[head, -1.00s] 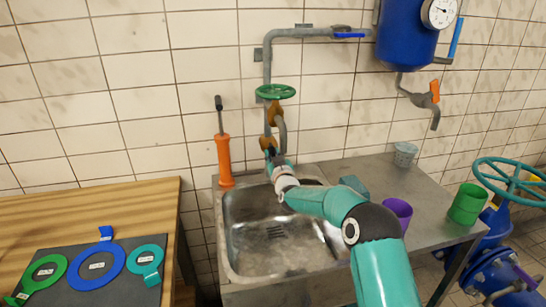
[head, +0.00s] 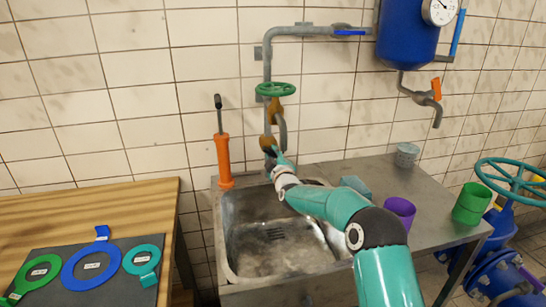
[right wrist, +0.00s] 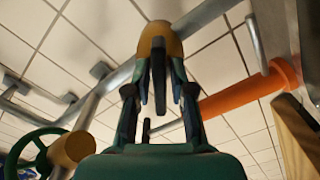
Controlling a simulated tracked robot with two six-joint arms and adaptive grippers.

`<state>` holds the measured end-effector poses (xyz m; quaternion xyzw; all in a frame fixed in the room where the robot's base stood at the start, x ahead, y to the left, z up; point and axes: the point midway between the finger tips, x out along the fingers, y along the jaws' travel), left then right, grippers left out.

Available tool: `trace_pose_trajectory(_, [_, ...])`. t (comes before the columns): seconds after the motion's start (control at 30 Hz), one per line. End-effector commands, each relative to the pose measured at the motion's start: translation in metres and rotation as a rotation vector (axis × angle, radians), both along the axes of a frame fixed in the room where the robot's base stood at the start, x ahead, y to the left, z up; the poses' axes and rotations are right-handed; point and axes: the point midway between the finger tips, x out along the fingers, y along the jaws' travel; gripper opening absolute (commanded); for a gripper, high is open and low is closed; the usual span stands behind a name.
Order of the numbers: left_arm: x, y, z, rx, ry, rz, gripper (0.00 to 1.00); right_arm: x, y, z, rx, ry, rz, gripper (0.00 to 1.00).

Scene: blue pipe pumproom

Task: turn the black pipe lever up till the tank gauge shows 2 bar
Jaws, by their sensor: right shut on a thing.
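The black pipe lever (right wrist: 159,82) shows in the right wrist view, standing out from an ochre valve body (right wrist: 158,40) on the grey pipe. In the head view this ochre valve (head: 267,142) is low on the wall pipe above the sink, with the lever mostly hidden by my gripper. My right gripper (head: 275,156) is shut on the lever, with a finger on each side of it in the right wrist view (right wrist: 160,88). The round white tank gauge (head: 440,11) is on the blue tank (head: 406,35) at the upper right; its reading is too small to tell. My left gripper is not in view.
A green handwheel (head: 275,89) sits on the pipe above the lever. An orange pump (head: 223,160) stands left of the pipe. The steel sink (head: 240,272) lies below. A purple cup (head: 401,209) and green cup (head: 469,203) stand on the right counter.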

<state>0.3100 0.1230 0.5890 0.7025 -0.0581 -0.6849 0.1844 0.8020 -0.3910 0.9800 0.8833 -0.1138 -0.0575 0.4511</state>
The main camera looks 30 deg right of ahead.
Motion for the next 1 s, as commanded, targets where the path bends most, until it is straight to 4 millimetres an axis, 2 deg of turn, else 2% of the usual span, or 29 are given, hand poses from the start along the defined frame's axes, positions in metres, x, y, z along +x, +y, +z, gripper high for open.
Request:
trace_pose_trajectory(0.4, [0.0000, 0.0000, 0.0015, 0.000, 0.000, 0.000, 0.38, 0.0007, 0.0042, -0.0026, -0.203, 0.059, 0.007, 0.00])
trace_pose_trajectory(0.93, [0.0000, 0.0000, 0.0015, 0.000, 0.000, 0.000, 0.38, 0.0010, 0.0053, -0.0040, -0.226, 0.067, 0.010, 0.00])
trace_pose_trajectory(0.97, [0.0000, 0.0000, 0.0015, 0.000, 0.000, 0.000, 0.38, 0.0010, 0.0054, -0.0041, -0.226, 0.067, 0.010, 0.26])
trace_pose_trajectory(1.0, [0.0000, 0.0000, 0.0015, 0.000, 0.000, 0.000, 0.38, 0.0009, 0.0053, -0.0042, -0.226, 0.067, 0.010, 0.33])
